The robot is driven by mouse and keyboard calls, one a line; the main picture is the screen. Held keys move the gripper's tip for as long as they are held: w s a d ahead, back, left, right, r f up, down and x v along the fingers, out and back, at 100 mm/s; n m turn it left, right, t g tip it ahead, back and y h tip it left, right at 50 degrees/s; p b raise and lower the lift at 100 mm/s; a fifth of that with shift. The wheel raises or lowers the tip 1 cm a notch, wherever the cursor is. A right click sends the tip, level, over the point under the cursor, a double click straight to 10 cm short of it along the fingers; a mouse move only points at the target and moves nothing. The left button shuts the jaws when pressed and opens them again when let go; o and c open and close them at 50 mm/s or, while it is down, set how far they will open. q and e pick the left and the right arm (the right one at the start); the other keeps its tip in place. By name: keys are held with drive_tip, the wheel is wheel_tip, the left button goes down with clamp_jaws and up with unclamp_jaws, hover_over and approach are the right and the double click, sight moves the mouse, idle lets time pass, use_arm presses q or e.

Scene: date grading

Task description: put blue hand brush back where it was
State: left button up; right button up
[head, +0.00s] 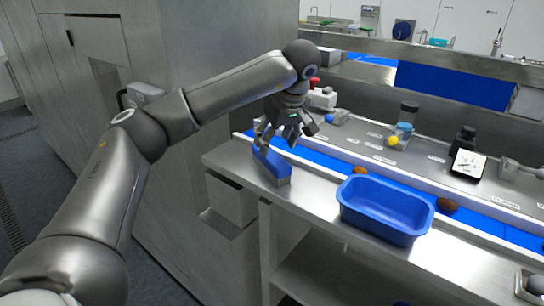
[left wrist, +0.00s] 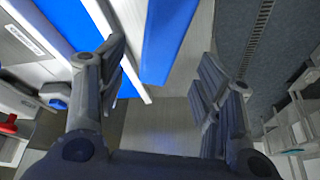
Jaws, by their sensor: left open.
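The blue hand brush (head: 272,164) stands on the steel bench near its left end, beside the conveyor, with a blue upper part and a grey lower part. My left gripper (head: 283,138) is open just above and behind it, with nothing between its fingers. In the left wrist view the blue brush (left wrist: 168,38) shows at the top, ahead of the gap between the spread fingers (left wrist: 160,85). I cannot tell whether a finger touches it. My right gripper does not show clearly in either view.
A blue tub (head: 387,232) stands on the bench right of the brush. The blue conveyor belt (head: 330,165) runs behind, with brown dates (head: 447,205) on it. The bench between brush and tub is clear.

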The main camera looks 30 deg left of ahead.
use_arm(q)
drive_tip(key=v, duration=0.5)
drive_tip(key=shift+s+d+r, duration=0.1)
drive_tip(key=shift+r, duration=0.2)
